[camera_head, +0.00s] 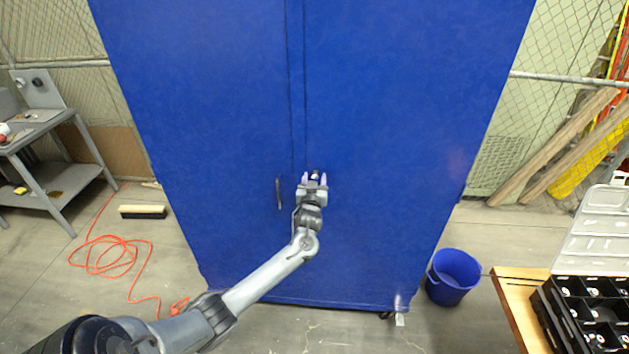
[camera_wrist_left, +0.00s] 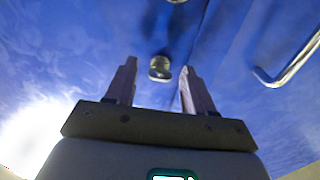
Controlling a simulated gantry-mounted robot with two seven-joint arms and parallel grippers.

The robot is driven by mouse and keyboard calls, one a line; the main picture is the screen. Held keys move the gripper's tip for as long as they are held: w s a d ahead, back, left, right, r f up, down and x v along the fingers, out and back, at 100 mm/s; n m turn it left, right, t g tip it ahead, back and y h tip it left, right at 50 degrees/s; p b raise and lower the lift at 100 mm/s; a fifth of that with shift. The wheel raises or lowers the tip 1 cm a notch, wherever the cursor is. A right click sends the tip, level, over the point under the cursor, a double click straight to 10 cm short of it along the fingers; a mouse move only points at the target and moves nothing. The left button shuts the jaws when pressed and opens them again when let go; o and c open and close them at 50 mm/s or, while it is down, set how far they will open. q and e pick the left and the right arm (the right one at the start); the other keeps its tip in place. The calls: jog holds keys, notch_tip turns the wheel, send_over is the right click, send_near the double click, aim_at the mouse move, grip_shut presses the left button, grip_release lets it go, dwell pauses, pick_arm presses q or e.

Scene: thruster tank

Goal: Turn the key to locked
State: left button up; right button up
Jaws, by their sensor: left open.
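A tall blue two-door cabinet (camera_head: 390,110) stands in front of me. My left gripper (camera_head: 314,179) is open at the right door, near the center seam. A small metal key or lock piece (camera_head: 316,174) shows just beyond its fingertips. In the left wrist view this metal piece (camera_wrist_left: 160,68) lies between the two open fingers (camera_wrist_left: 158,74), with a gap on both sides. It is too small to tell which way the key is turned. My right gripper is not in view.
A metal door handle (camera_head: 279,193) sits left of my gripper and also shows in the left wrist view (camera_wrist_left: 290,64). A blue bucket (camera_head: 453,277) stands right of the cabinet. A wooden table (camera_head: 512,294) holds a black bin (camera_head: 550,318). An orange cord (camera_head: 125,262) lies left.

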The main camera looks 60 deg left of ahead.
pick_arm(q)
grip_shut()
